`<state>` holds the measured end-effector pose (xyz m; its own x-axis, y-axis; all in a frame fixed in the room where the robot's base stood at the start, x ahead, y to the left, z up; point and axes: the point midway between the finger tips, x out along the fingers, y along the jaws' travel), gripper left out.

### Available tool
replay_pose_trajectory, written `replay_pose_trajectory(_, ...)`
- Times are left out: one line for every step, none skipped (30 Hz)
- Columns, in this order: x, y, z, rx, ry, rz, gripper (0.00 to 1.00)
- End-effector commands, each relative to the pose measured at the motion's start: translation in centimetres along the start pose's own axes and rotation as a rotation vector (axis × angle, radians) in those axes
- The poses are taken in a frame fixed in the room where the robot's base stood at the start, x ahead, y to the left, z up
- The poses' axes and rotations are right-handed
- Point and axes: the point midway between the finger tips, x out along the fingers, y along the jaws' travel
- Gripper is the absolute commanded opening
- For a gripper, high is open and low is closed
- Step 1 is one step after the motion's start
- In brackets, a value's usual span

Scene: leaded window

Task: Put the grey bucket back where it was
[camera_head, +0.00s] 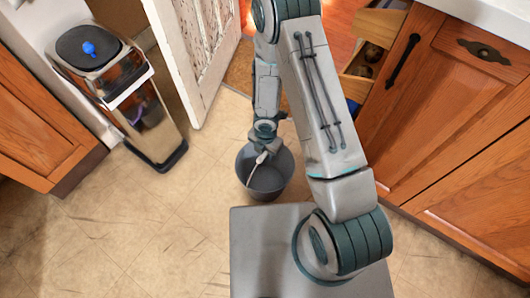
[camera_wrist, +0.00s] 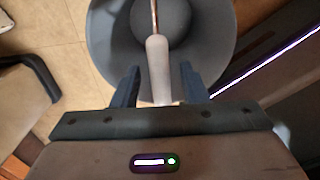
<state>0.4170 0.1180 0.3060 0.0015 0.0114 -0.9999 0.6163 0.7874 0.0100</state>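The grey bucket (camera_head: 270,182) is in front of my grey base, in the middle of the head view; I cannot tell for sure that it rests on the floor. Its round inside (camera_wrist: 205,35) fills the top of the wrist view. A pale grip (camera_wrist: 158,65) on a thin copper-coloured rod, seemingly the bucket's handle, runs across the opening. My gripper (camera_head: 264,147) is over the bucket's far rim. In the wrist view its two dark fingers (camera_wrist: 158,84) stand apart, one on each side of the grip, with a gap showing on both sides.
A shiny bin (camera_head: 140,105) with a dark lid and blue knob stands at the left. A worn white door (camera_head: 195,45) is open behind it. Wooden cabinets (camera_head: 450,100) line the right, with open drawers (camera_head: 375,35) at the back. The tiled floor (camera_head: 170,225) at left is clear.

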Motion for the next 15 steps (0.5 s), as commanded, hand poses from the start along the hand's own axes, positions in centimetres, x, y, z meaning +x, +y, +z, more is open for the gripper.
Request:
replay_pose_trajectory(-1.9, 0.0, 0.1, 0.002, 0.0, 0.001, 0.4)
replay_pose_trajectory(-2.5, 0.0, 0.1, 0.002, 0.0, 0.002, 0.4)
replay_pose_trajectory(-3.3, 0.0, 0.0, 0.001, 0.0, 0.001, 0.4)
replay_pose_trajectory(-3.8, 0.0, 0.1, 0.001, 0.0, 0.0, 0.4)
replay_pose_trajectory(-4.4, 0.0, 0.0, 0.001, 0.0, 0.001, 0.4)
replay_pose_trajectory(-5.0, 0.0, 0.0, 0.001, 0.0, 0.001, 0.4)
replay_pose_trajectory(-5.5, 0.0, 0.1, 0.001, 0.0, 0.001, 0.4)
replay_pose_trajectory(-5.9, 0.0, 0.1, 0.001, -0.001, 0.001, 0.4)
replay_pose_trajectory(-6.4, 0.0, 0.0, -0.001, 0.0, 0.001, 0.4)
replay_pose_trajectory(-6.8, 0.0, 0.0, -0.001, 0.0, 0.001, 0.4)
replay_pose_trajectory(-7.0, 0.0, 0.0, -0.001, 0.0, 0.0, 0.4)
replay_pose_trajectory(-7.4, 0.0, 0.0, -0.001, 0.0, -0.001, 0.4)
replay_pose_trajectory(-7.6, 0.0, 0.0, -0.001, 0.0, -0.001, 0.4)
replay_pose_trajectory(-7.8, 0.0, 0.0, -0.001, 0.0, -0.001, 0.4)
replay_pose_trajectory(-7.9, 0.0, 0.0, -0.001, 0.0, -0.001, 0.4)
